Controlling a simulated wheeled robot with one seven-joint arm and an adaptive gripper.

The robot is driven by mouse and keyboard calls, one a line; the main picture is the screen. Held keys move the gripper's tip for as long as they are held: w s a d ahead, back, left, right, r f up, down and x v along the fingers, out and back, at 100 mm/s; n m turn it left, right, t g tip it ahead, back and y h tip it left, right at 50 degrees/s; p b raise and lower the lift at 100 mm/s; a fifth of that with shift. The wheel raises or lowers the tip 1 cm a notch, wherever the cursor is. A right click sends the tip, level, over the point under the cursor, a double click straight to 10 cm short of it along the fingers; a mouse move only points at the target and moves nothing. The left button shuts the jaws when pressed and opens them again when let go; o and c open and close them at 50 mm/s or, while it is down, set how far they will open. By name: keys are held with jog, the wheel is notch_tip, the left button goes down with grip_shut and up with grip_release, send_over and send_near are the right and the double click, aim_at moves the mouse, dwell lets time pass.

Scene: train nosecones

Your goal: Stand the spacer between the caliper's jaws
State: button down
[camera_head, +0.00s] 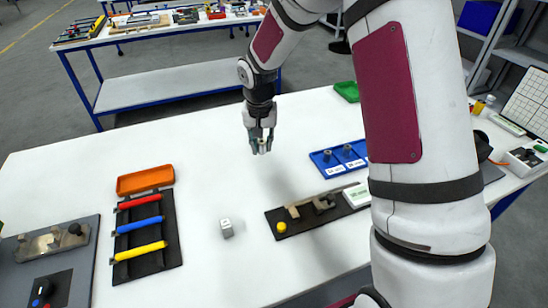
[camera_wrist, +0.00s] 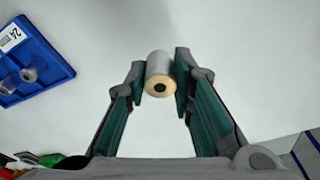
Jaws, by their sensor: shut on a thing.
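My gripper (camera_head: 261,148) is above the white table, toward its far side. In the wrist view my gripper (camera_wrist: 160,82) is shut on the spacer (camera_wrist: 160,65), a short grey cylinder with a tan end face and a dark central hole. Its sides are between the two finger pads. It is held clear of the table, and in the head view it is hard to make out. The caliper (camera_head: 310,206) lies on a dark board at the middle right, in front of my gripper. The gap between its jaws is too small to judge.
A blue tray (camera_head: 325,167) with several grey parts is right of my gripper; it also shows in the wrist view (camera_wrist: 52,82). Coloured-handled tools (camera_head: 139,226) and an orange tray (camera_head: 145,180) are further left.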

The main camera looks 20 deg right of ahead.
aim_at(263, 170)
jog(key=shift+f+p, duration=0.3)
jog(key=shift+f, duration=3.55)
jog(key=shift+f, duration=0.2)
jog(key=c, duration=1.4)
grip_release()
